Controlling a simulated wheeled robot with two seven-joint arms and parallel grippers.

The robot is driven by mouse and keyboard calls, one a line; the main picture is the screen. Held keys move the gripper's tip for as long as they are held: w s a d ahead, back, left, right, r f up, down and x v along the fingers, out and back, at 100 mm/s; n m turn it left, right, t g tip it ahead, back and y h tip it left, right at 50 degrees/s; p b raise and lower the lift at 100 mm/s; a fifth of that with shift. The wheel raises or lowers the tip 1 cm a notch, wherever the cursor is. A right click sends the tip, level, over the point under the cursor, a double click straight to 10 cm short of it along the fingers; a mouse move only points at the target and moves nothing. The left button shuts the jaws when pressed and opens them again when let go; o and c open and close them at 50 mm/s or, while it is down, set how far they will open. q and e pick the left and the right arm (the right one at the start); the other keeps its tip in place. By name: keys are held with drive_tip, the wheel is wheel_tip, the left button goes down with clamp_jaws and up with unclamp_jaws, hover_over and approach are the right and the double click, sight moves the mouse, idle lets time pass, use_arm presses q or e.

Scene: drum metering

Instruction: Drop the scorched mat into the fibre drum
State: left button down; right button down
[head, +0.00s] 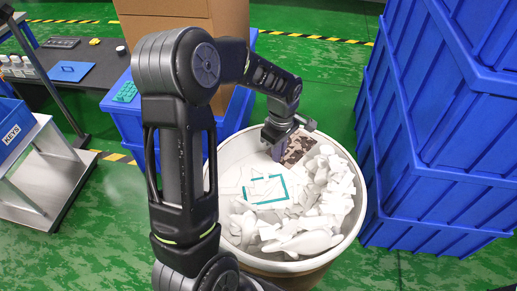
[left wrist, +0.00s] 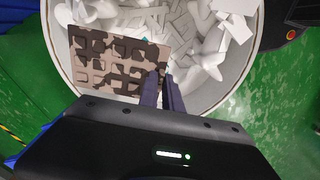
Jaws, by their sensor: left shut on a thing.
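The scorched mat (head: 298,149) is a tan grid piece with dark burnt patches. It shows in full in the left wrist view (left wrist: 112,66). My left gripper (head: 277,152) is shut on its edge, with both fingers (left wrist: 162,92) at the mat's right side in the left wrist view. The mat is over the far part of the fibre drum's mouth; I cannot tell whether it touches the fill. The fibre drum (head: 312,277) is brown outside with a pale rim and holds white foam pieces. My right gripper is not in view.
A teal square outline (head: 265,203) lies on the foam. Blue crates (head: 430,150) are stacked right of the drum. A cardboard box (head: 190,20) and a blue bin (head: 122,120) stand behind. A metal cart with a KEYS box (head: 12,130) is at left. Green floor is open between.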

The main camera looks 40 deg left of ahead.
use_arm(q)
drive_tip(key=s+a+r+n+b, duration=0.1)
drive_tip(key=s+a+n, duration=0.1)
drive_tip(key=a+n, duration=0.3)
drive_tip(key=shift+a+r+n, duration=0.3)
drive_tip(key=shift+a+n, duration=0.1)
drive_tip(key=shift+n, duration=0.3)
drive_tip(key=shift+s+f, duration=0.1)
drive_tip(key=shift+f, duration=0.05)
wheel_tip(320, 180, down, 6)
drive_tip(key=b, duration=0.4)
drive_tip(key=c, duration=1.5)
unclamp_jaws()
drive_tip(key=shift+o, duration=0.2)
drive_tip(key=shift+r, duration=0.2)
